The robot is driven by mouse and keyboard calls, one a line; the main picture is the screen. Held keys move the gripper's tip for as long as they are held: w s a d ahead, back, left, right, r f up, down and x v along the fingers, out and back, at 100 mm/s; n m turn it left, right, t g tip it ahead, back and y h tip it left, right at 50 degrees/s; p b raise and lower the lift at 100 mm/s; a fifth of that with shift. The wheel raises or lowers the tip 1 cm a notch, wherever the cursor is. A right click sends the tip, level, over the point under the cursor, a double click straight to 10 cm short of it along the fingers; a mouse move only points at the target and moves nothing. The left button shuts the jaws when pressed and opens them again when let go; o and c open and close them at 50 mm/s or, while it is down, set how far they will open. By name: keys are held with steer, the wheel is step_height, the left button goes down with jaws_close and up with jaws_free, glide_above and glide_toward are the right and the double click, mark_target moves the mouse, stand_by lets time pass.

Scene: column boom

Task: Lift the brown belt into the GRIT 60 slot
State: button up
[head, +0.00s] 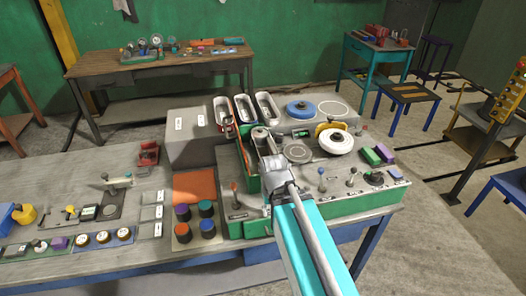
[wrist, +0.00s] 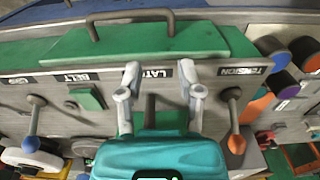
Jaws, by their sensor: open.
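My gripper (head: 268,145) reaches over the sanding machine (head: 340,205); in the wrist view its two grey fingers (wrist: 160,76) are spread and empty. A dark upright post (wrist: 151,108) shows between them, by the LATCH label (wrist: 157,73); I cannot tell whether they touch it. The green cover (wrist: 135,42) with a bar handle (wrist: 130,17) lies beyond the fingers. A lever with an orange knob (wrist: 236,143) stands under the TENSION label. Three pale oval slots (head: 244,108) are behind the machine; their grit marks are too small to read. I cannot make out the brown belt clearly.
A grey box (head: 190,135) stands left of the machine. Several colour-topped cylinders (head: 194,222) stand before an orange pad (head: 194,185). A blue-knobbed lever (head: 321,172), white disc (head: 336,141) and blue disc (head: 302,109) are to the right. Small tools lie on the left bench.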

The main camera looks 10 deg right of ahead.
step_height(320, 180, up, 13)
steer(key=w+d+p, duration=0.1)
steer(key=w+p, duration=0.2)
steer(key=p, duration=1)
steer(key=w+r+t, duration=0.1)
steer(key=w+t, duration=0.3)
steer(key=w, duration=1.6)
steer(key=shift+w+a+r+t, duration=0.15)
steer(key=shift+r+t, duration=0.15)
steer(key=shift+t, duration=0.1)
steer(key=shift+f, duration=0.15)
steer(key=b+x, duration=0.8)
steer(key=shift+f, duration=0.2)
steer(key=shift+w, duration=0.1)
